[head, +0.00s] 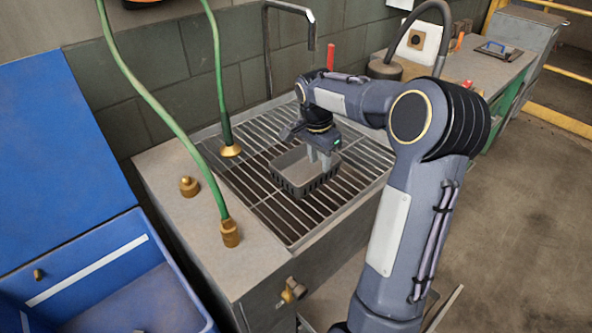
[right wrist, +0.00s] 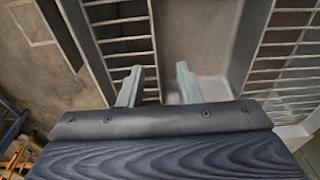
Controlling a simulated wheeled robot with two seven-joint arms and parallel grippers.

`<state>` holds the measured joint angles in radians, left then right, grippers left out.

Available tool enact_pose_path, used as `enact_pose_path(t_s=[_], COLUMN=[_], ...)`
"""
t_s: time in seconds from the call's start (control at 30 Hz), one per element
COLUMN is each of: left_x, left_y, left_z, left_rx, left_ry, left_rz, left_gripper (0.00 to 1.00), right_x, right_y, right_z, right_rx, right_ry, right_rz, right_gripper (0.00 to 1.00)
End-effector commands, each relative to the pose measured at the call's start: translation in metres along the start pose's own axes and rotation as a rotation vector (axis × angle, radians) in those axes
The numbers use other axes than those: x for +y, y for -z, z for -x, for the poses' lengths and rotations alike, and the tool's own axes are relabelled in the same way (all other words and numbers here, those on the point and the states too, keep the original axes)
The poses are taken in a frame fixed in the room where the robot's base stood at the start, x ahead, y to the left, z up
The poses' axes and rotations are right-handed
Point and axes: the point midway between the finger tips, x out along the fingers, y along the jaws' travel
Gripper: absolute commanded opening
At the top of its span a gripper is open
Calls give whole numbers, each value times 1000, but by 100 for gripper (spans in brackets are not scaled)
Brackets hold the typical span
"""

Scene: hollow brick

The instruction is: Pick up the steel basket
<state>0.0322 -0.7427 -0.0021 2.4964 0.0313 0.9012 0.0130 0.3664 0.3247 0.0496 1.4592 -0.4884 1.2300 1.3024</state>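The grey steel basket (head: 287,184) sits on the metal grate of the sink in the head view, with slotted sides and an open top. My right gripper (head: 321,160) points down at the basket's right side. In the right wrist view its two fingers (right wrist: 158,82) are apart with nothing visible between them but the basket's edge region. One finger is over the basket's inside (right wrist: 200,40), the other over the grate bars outside it. I cannot tell whether either finger touches the wall. My left gripper is not in view.
The slatted grate (head: 262,205) lies in a stone-topped sink unit. A green hose with a brass end (head: 230,233) hangs at its left, and a brass fitting (head: 189,187) stands nearby. A tap (head: 311,35) rises behind. A blue bin (head: 110,285) stands at the lower left.

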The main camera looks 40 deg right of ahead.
Motion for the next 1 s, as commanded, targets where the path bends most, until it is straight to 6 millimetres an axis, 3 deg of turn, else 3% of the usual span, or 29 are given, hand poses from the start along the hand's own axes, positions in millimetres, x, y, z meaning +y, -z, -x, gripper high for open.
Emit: enact_pose_path(t_s=[0.33, 0.67, 0.9, 1.0], left_x=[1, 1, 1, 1], left_y=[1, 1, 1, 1], left_z=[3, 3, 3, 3], left_rx=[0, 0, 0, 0], left_ry=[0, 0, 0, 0], left_rz=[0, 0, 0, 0], left_gripper=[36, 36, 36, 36], right_x=[3, 2, 2, 2], right_y=[0, 0, 0, 0], right_z=[-48, -58, -58, -58], right_rx=[-2, 0, 0, 0], right_ry=[-3, 2, 2, 1], right_rz=[2, 3, 3, 3], right_gripper=[31, 31, 2, 0])
